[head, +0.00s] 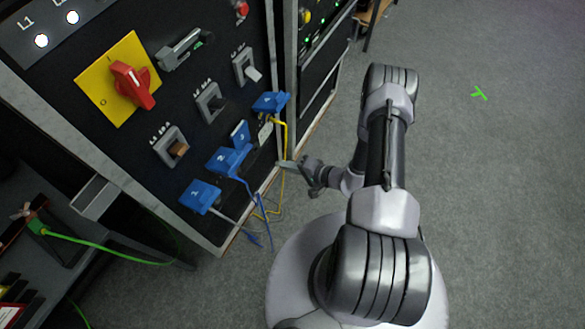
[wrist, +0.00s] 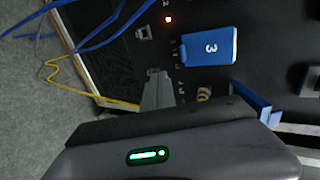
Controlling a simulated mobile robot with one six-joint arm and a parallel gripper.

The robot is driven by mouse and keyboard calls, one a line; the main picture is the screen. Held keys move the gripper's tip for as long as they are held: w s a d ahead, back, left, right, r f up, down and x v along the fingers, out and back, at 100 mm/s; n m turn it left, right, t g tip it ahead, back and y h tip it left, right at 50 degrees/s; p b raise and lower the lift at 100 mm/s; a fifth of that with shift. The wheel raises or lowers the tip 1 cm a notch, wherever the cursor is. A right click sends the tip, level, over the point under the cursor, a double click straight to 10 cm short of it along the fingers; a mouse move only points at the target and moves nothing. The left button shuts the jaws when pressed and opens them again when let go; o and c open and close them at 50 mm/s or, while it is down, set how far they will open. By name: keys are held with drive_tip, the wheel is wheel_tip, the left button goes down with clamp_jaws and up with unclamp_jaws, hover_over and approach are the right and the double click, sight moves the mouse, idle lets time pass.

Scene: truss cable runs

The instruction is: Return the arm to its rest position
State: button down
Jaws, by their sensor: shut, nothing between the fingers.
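My gripper (head: 290,165) shows in the head view at the lower right edge of the black panel, close to the blue and yellow cables. Its fingers are shut and empty. In the wrist view my gripper (wrist: 158,90) points at the panel, below a small socket and left of the blue block marked 3 (wrist: 208,46). My arm is bent, reaching from my base toward the panel. I cannot tell whether the fingertips touch the panel.
Several blue blocks, one at the lower left (head: 200,196), sit on the panel. A yellow cable (head: 284,150) and a blue cable (head: 262,215) hang near my gripper. A red rotary switch (head: 132,85) is higher up. Grey floor (head: 500,190) is clear on the right.

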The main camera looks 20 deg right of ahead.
drive_tip(key=a+r+n+g+y, duration=0.1)
drive_tip(key=a+r+n+g, duration=0.25)
drive_tip(key=r, duration=1.05)
drive_tip(key=a+r+n+g+y, duration=0.25)
drive_tip(key=a+r, duration=0.25)
drive_tip(key=r, duration=1)
drive_tip(key=s+r+t+h, duration=0.1)
drive_tip(key=s+r+h, duration=0.8)
drive_tip(key=s+r, duration=0.9)
drive_tip(key=shift+r+t, duration=0.3)
drive_tip(key=shift+d, duration=0.1)
